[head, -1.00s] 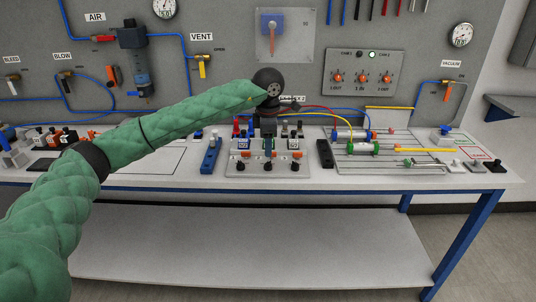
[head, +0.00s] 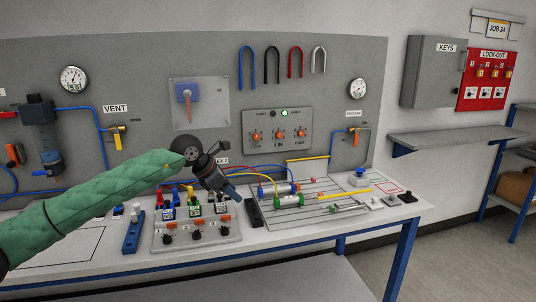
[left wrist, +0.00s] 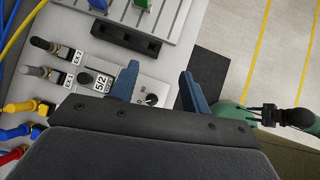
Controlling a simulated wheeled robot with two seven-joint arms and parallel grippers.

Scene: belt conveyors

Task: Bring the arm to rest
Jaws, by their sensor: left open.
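My left gripper (head: 232,192) is over the right part of the valve block (head: 212,238) on the bench, its fingers pointing down and right. My green left arm (head: 95,212) reaches in from the left. In the left wrist view the two blue fingers (left wrist: 160,90) are spread apart with nothing between them. The block's label 5/2 and a black knob show beyond and between them. Part of a green sleeve and a dark gripper-like part, seemingly my right arm's, show at the right of that view; its jaws are too small to read.
The bench (head: 375,226) carries a blue rail (head: 133,232), a black block (head: 254,212) and cylinders (head: 290,201) with coloured hoses. A grey panel (head: 215,60) with gauges stands behind. A shelf (head: 455,139) hangs at the right. Open floor (head: 470,262) lies at the front right.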

